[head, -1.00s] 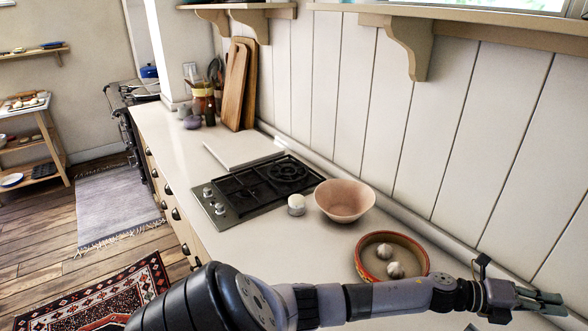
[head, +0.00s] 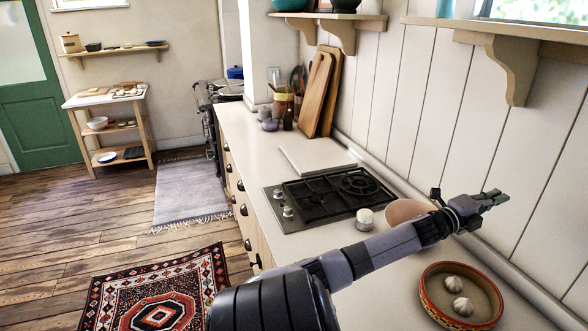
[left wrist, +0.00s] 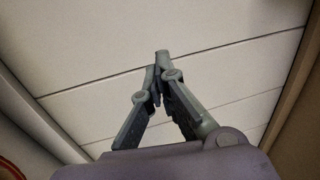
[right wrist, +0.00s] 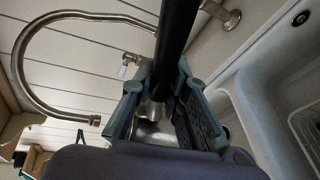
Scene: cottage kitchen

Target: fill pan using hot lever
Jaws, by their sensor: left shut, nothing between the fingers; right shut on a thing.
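My right gripper (right wrist: 163,78) is shut on a black handle (right wrist: 178,35) in the right wrist view. I take the handle to be the pan's; the pan's body is not clearly visible. A curved metal tap spout (right wrist: 22,62) arches at the left of that view. A small lever with a pale tip (right wrist: 124,70) shows beside the gripper, apart from it. I cannot tell if it is the hot one. My left gripper (head: 496,198) is shut and empty, raised near the panelled wall. It also shows in the left wrist view (left wrist: 160,62).
A white sink (right wrist: 240,100) lies right of my right gripper. In the head view, a hob (head: 325,200), a small white-topped jar (head: 365,219), a pinkish bowl (head: 405,211) and a terracotta dish (head: 430,300) with garlic-like bulbs stand on the counter (head: 255,145).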

